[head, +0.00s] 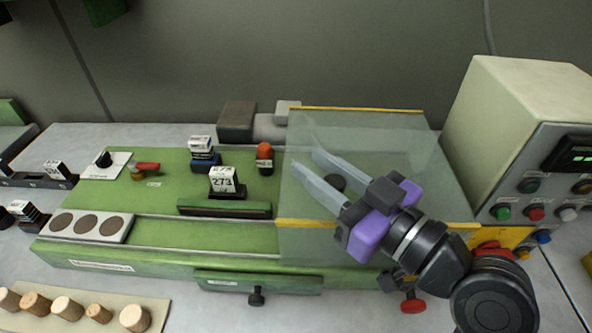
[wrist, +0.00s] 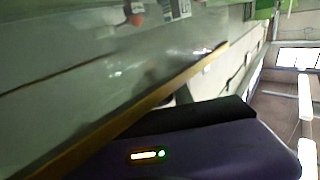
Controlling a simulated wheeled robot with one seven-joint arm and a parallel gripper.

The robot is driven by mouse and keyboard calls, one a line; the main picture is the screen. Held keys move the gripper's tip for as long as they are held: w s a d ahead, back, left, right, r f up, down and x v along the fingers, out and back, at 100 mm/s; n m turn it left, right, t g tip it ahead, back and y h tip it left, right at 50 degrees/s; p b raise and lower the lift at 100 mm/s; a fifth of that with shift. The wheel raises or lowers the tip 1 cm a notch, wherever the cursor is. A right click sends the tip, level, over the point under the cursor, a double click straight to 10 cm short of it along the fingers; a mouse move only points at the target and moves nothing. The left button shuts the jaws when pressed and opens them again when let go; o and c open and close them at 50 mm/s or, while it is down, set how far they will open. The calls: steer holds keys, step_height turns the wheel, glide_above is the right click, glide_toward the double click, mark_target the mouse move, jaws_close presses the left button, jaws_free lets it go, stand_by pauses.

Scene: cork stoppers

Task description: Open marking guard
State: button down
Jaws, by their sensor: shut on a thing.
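The marking guard (head: 405,140) is a clear panelled cover with yellow edge strips over the right part of the green machine bed (head: 190,232). It appears down over the bed. My gripper (head: 306,158) reaches across its front yellow edge from the lower right. Its pale fingers stand over or behind the clear panel; I cannot tell which side each is on. It is shut on the guard, though the exact contact is unclear. In the wrist view a yellow strip of the guard (wrist: 130,112) runs diagonally beside my purple gripper body.
A control box (head: 505,130) with coloured buttons stands close on the right. Stamp blocks (head: 226,180) and an orange-topped knob (head: 264,155) stand left of the guard. Several corks (head: 67,308) lie front left. A red knob (head: 412,303) sits below my gripper.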

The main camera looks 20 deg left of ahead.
mark_target(343, 188)
stand_by(0.3)
steer(key=c, duration=1.1)
jaws_free()
steer(key=shift+b+v, duration=0.6)
steer(key=shift+v, duration=3.35)
